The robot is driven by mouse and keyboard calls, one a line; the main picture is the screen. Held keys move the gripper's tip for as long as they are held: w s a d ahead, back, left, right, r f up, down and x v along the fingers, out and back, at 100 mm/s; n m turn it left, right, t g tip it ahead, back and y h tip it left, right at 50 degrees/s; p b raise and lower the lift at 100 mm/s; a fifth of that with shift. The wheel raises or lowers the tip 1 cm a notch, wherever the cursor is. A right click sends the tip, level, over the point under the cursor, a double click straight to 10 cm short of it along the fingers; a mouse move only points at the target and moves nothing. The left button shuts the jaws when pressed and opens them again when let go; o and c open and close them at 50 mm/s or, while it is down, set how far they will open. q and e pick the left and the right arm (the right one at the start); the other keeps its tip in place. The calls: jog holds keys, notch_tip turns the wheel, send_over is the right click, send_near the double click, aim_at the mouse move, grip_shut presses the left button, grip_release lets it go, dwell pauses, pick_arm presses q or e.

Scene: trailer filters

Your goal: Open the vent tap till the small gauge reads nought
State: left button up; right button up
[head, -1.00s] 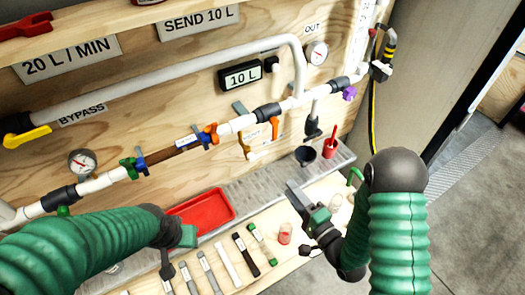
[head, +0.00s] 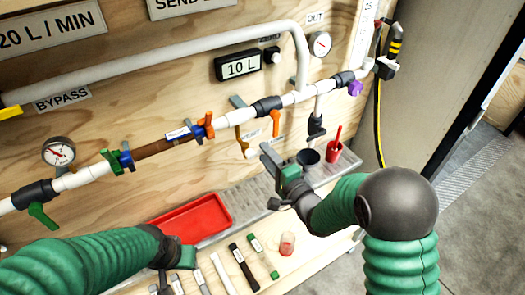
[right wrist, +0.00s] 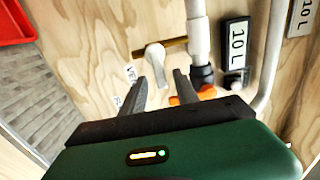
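A small brass stub with a white lever hangs under the pipe and seems to be the vent tap (head: 241,139). In the right wrist view, its white lever (right wrist: 155,61) lies ahead of and between my spread fingers. My right gripper (head: 270,156) is open and empty, just below and right of the tap, apart from it; it also shows in the right wrist view (right wrist: 160,87). A round gauge (head: 59,151) sits at left, another gauge (head: 320,44) by OUT; their readings are too small to tell. My left gripper (head: 178,257) is low at left, its fingers unclear.
An orange handle (head: 275,123) hangs just right of the tap. A dark cup (head: 308,158) and red pot (head: 333,149) stand on the grey ledge. A red tray (head: 192,219) and several tools lie below. A 10 L display (head: 240,66) is above.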

jog(key=shift+x, duration=1.25)
jog(key=shift+s, duration=0.1)
grip_shut()
